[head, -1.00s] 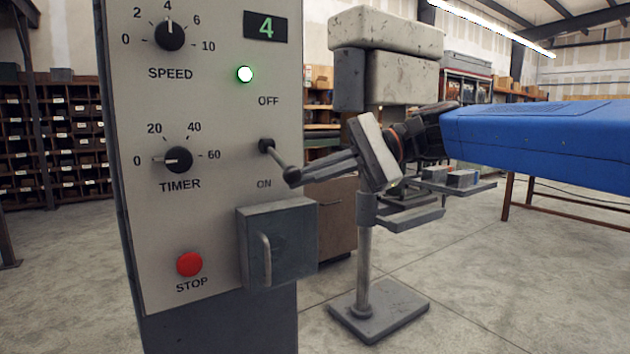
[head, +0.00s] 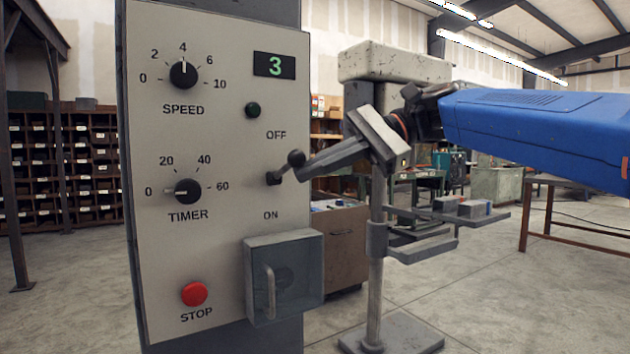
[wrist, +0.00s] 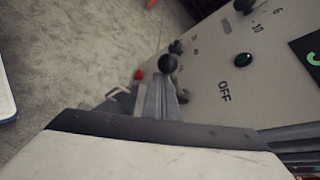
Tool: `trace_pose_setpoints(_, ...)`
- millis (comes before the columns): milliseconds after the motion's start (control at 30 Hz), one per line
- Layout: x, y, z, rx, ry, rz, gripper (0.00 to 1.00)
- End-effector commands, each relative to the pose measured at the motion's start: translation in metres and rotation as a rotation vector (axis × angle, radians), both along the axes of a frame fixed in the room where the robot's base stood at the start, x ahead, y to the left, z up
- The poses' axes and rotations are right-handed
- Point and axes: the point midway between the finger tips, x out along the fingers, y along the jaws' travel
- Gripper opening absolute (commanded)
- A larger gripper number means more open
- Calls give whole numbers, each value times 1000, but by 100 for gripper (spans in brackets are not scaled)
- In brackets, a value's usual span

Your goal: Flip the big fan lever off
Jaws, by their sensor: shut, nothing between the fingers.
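The lever (head: 295,158) on the grey control panel (head: 225,225) has a dark ball end and points up and outward, toward the OFF label. Its pivot (head: 273,179) sits between OFF and ON. In the wrist view the ball (wrist: 168,63) shows just beyond my fingertips. My gripper (head: 302,172) is shut and empty, its fingertips just below and right of the ball; I cannot tell whether they touch the lever. The fingers also show in the wrist view (wrist: 158,90). The round lamp (head: 253,110) above OFF is dark green, unlit. No fan name is readable on the panel.
A grey box with a handle (head: 283,275) juts out below the lever. A red STOP button (head: 194,294), a TIMER knob (head: 187,191) and a SPEED knob (head: 184,75) are on the panel. A display (head: 275,65) reads 3. A drill-press-like machine (head: 376,270) stands behind my gripper.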

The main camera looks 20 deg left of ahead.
Motion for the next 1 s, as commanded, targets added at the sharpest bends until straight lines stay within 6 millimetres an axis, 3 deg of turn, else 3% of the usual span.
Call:
trace_pose_setpoints(300,2,3,12,2,-1,1,0)
trace_pose_setpoints(1000,4,5,17,10,-3,-5,0)
